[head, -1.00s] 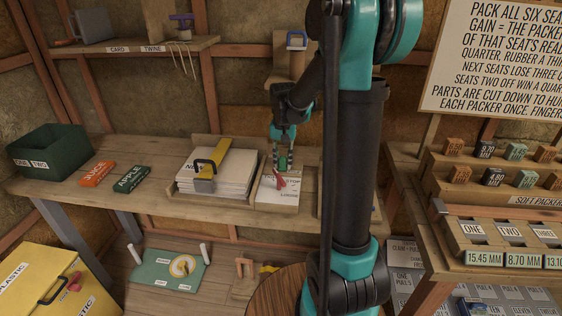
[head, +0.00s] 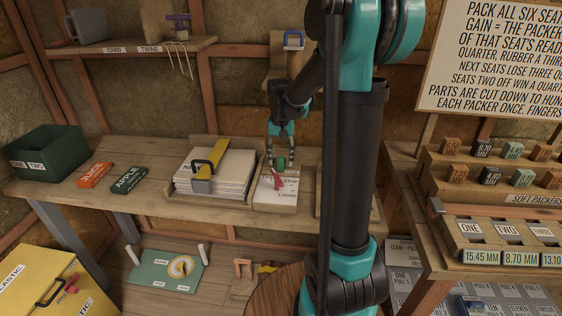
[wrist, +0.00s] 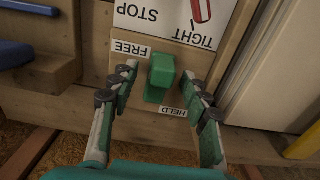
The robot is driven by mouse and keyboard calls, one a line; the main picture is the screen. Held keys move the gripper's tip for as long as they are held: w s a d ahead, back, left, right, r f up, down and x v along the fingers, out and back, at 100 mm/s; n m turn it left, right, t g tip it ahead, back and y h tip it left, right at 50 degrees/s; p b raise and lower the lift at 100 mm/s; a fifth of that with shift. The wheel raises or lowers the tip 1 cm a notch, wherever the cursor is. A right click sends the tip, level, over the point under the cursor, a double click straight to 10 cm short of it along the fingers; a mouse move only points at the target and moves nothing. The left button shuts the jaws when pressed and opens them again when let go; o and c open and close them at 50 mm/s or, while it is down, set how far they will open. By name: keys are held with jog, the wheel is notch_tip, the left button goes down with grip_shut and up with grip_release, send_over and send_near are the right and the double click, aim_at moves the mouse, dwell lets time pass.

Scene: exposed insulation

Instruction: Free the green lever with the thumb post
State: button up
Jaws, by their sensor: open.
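The green lever (wrist: 155,95) is a flat green piece on a wooden block, with a raised green thumb post (wrist: 162,68) on it. It lies between the FREE label (wrist: 131,49) and the HELD label (wrist: 173,111). In the head view the lever (head: 281,163) is small at the back of the white-faced board. My gripper (wrist: 163,80) is open, with one finger on each side of the post and visible gaps to it. It also shows above the board in the head view (head: 282,157). Whether the fingertips touch the block is unclear.
A red pointer (head: 277,181) lies on the STOP and TIGHT face beside the lever. A paper stack (head: 228,185) under a yellow bar (head: 211,160) stands to the left. The bench (head: 160,200) is clear in front.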

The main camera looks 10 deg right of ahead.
notch_tip(320, 180, up, 11)
jog(key=shift+f, duration=0.15)
dwell(0.4)
